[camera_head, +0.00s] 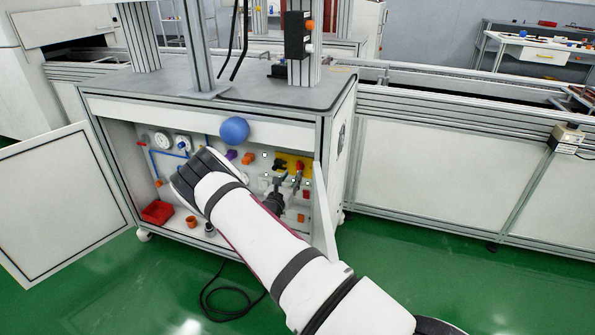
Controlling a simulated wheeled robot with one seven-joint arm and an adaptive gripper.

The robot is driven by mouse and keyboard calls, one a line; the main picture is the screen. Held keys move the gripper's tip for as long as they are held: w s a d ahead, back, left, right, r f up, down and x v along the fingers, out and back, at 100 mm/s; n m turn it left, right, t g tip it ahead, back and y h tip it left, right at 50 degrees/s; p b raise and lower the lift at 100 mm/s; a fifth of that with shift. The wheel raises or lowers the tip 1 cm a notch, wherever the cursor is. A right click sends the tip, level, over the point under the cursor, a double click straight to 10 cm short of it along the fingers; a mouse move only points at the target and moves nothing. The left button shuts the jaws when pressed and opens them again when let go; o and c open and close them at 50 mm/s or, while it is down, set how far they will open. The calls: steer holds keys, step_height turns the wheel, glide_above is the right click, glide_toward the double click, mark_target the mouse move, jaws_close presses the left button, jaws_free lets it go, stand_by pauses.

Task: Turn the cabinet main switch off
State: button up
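The open cabinet (118,137) stands at left centre, under a grey worktop. On its back panel, at the right, is a yellow plate (283,158) with a red knob (299,166), which looks like the main switch. Which way the knob is turned is too small to tell. My gripper (289,177) is inside the cabinet, just in front of and below the plate. Its dark fingers look spread apart with nothing held between them. One finger overlaps the knob's lower edge in the picture; I cannot tell whether they touch. My white arm hides the panel's lower middle.
The cabinet doors (60,205) stand open at both sides, the right one (325,205) close to my arm. A blue ball (234,130) shows at the cabinet's top edge. A red bin (157,212) sits on its floor. A black cable (232,312) lies on the green floor.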

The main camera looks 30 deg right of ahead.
mark_target(298, 167)
steer(key=b+x, duration=0.2)
steer(key=x, duration=0.5)
steer(key=shift+c, duration=0.5)
jaws_close()
